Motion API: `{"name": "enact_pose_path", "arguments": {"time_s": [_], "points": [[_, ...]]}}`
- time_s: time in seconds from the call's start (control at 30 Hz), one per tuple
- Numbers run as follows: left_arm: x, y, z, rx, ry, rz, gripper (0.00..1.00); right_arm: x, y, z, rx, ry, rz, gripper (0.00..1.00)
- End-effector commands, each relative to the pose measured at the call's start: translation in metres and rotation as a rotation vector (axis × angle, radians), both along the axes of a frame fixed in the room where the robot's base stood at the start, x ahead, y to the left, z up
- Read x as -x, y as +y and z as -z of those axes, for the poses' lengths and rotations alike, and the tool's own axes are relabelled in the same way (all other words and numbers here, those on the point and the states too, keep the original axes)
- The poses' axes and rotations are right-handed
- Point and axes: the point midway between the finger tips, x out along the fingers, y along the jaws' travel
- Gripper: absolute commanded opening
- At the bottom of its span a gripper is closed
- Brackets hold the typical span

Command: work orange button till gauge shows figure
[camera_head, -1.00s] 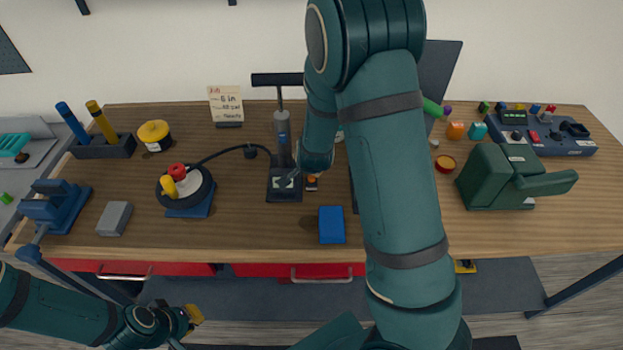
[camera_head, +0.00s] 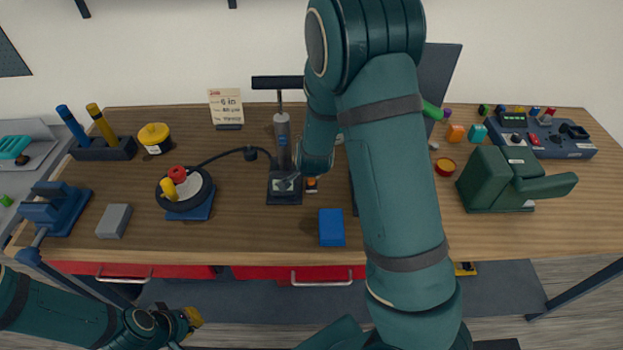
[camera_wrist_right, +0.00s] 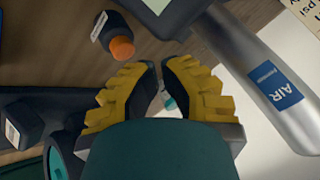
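The orange button (camera_head: 311,182) sits on a small dark block beside the upright pump (camera_head: 282,140). In the right wrist view the button (camera_wrist_right: 121,48) shows as an orange cap up and left of my fingertips, apart from them. My right gripper (camera_wrist_right: 160,64) has its yellow fingertips nearly meeting, with nothing seen between them. In the head view my right arm hides most of it. The pump's grey cylinder, marked AIR (camera_wrist_right: 280,85), is to the right in the wrist view. I cannot make out a gauge reading. My left gripper (camera_head: 191,317) is low at the left, clear of the table.
A round device (camera_head: 185,188) with a hose, a blue box (camera_head: 332,227), a grey block (camera_head: 114,221) and a green holder (camera_head: 495,180) stand on the wooden table (camera_head: 260,235). A control panel (camera_head: 540,135) is at the back right.

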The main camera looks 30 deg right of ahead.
Motion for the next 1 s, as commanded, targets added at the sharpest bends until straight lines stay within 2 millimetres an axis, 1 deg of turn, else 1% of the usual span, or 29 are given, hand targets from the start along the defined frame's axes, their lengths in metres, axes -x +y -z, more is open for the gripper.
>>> {"name": "enact_pose_path", "arguments": {"time_s": [0.23,0.5,1.0], "points": [[0.0,0.0,0.0006,0.0,0.0,0.0,0.0,0.0,-0.0001,0.0006,0.0,0.0,0.0,0.0],[0.0001,0.0,0.0081,0.0,0.0,0.0,0.0,0.0,-0.0001,0.009,-0.001,0.0,0.001,0.0],[0.0001,0.0,0.0086,0.0,0.0,0.0,0.0,-0.0001,0.0,0.0098,0.0,0.0,0.0,0.0]]}}
